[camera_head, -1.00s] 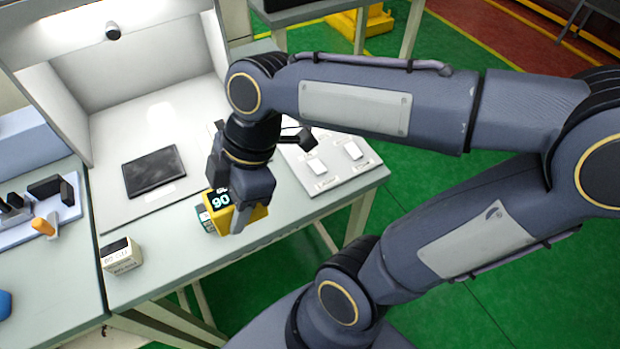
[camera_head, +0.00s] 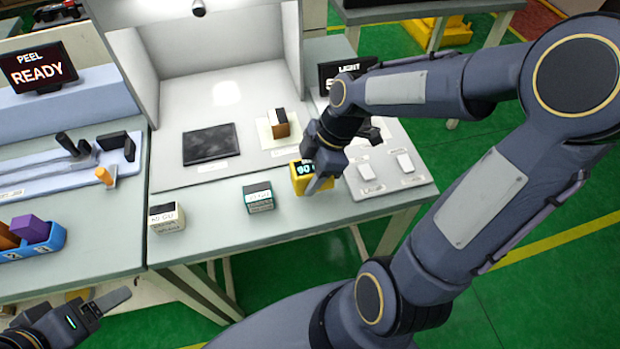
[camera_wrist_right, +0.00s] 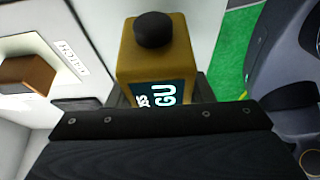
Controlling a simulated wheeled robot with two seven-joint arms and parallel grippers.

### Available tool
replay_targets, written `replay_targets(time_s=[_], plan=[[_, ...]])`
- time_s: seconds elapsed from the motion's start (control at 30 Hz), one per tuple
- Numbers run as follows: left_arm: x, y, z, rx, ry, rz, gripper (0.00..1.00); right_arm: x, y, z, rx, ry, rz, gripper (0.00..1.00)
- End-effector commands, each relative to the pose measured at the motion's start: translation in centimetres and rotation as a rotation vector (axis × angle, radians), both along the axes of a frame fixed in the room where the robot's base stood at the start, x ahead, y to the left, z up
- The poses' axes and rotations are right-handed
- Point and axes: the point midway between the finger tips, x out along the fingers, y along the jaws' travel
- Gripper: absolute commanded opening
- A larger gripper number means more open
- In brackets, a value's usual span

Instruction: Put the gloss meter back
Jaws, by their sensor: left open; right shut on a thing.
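The gloss meter is a yellow box (camera_head: 299,182) with a dark display reading "90" in the head view. My right gripper (camera_head: 316,184) is shut on it, at the front of the bench; I cannot tell whether its underside touches the bench top. In the right wrist view the gloss meter (camera_wrist_right: 157,62) shows a black round knob and a "GU" display between the fingers. My left gripper (camera_head: 105,302) is open and empty at the lower left, in front of the bench.
A teal-labelled box (camera_head: 258,197) and a white box (camera_head: 167,217) stand along the bench's front edge. A black panel (camera_head: 210,145) and a brown block (camera_head: 280,127) lie inside the light booth. A grey board (camera_head: 384,187) with white switches lies right. A blue bin (camera_head: 37,243) is left.

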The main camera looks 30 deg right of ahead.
Motion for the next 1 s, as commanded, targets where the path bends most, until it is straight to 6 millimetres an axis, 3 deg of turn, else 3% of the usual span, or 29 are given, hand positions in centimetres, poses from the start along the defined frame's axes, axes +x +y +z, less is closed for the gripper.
replay_targets(time_s=[0.27,0.7,0.73,0.87,1.0], plan=[[0.0,0.0,-0.1,0.000,0.000,0.000,0.73,0.4,-0.4,-3.4,0.000,0.002,-0.002,0.18],[0.0,0.0,-0.7,0.000,0.000,0.000,0.73,0.4,-0.4,-4.2,0.000,-0.001,-0.001,0.18],[0.0,0.0,-0.5,0.000,0.000,0.000,0.73,0.4,-0.4,-4.0,0.000,-0.001,-0.001,0.51],[0.0,0.0,-0.5,0.000,0.000,0.000,0.73,0.4,-0.4,-4.0,0.000,-0.001,-0.001,0.68],[0.0,0.0,-0.5,0.000,0.000,0.000,0.73,0.4,-0.3,-4.0,0.000,-0.001,-0.001,0.69]])
